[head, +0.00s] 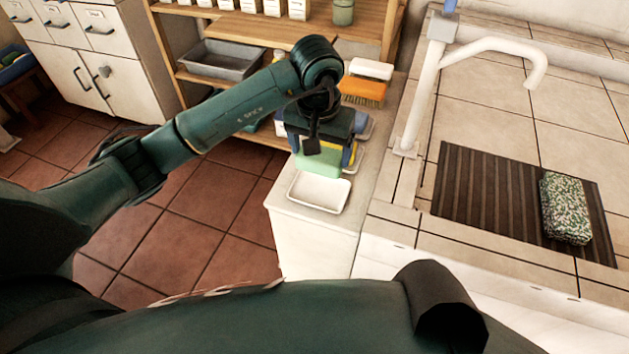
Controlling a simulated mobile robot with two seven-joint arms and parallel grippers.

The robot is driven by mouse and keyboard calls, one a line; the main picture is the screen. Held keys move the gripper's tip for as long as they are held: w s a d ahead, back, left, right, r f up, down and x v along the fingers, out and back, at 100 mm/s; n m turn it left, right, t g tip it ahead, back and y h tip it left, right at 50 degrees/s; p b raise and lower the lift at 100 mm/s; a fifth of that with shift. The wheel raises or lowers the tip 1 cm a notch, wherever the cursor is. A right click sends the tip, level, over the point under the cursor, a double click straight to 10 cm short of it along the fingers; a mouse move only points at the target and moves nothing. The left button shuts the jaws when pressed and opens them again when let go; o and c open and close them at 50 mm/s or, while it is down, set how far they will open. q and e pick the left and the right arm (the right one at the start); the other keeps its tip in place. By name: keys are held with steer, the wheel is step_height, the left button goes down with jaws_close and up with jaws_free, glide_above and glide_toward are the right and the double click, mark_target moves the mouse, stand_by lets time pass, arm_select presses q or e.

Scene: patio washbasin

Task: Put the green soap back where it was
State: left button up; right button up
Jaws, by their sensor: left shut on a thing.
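The green soap (318,163) is a pale green block just beyond the white soap dish (320,193), on the narrow white counter. My left gripper (318,150) comes down over the soap from above and is shut on it. The gripper hides the soap's upper far part. The soap overlaps the dish's far rim in the picture, and I cannot tell whether they touch. The visible floor of the dish is empty. My right gripper is not in view.
Yellow and blue items stand close behind the left gripper, partly hidden. An orange brush (363,92) lies farther back. At right are a white tap (490,47), a dark ribbed mat (490,200) and a speckled green sponge-like block (565,208). A grey tray (222,60) sits on the wooden shelf.

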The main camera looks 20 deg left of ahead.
arm_select(q)
step_height(320, 180, down, 8)
steer(key=shift+r, duration=0.1)
steer(key=shift+f, duration=0.25)
steer(key=o, duration=1.4)
